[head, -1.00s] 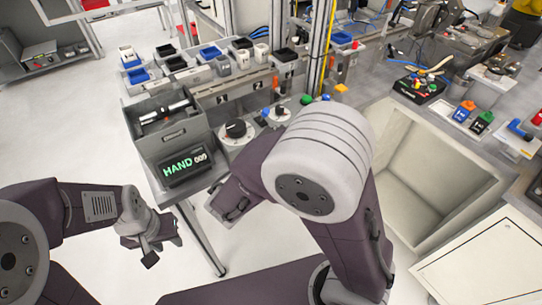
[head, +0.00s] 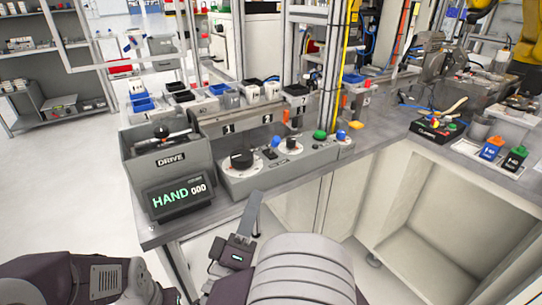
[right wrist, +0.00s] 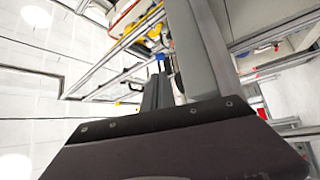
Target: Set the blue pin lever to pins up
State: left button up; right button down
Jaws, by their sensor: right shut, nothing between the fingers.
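Several blue parts show in the head view, and I cannot tell for sure which is the pin lever. A small blue knob (head: 276,141) stands on the grey control panel (head: 232,186), between a black knob (head: 241,160) and a black-topped dial (head: 292,143). Another blue knob (head: 341,135) is at the panel's right end. Pin positions are too small to read. My right gripper (head: 254,203) is shut and empty, pointing up in front of the panel, below the knobs in the picture. My left gripper is out of view.
A grey DRIVE box (head: 170,160) and a HAND 000 display (head: 180,197) stand left of the panel. A green knob (head: 320,135) is close to the right-hand blue knob. A large open bin (head: 425,215) lies right. The floor at left is clear.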

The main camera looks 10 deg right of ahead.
aim_at(274, 144)
jog(key=x, duration=1.2)
jog(key=shift+w+d+r, duration=0.15)
jog(key=shift+w+d, duration=0.05)
jog(key=shift+w, duration=0.1)
jog(key=shift+a+p, duration=0.15)
jog(key=shift+p, duration=0.15)
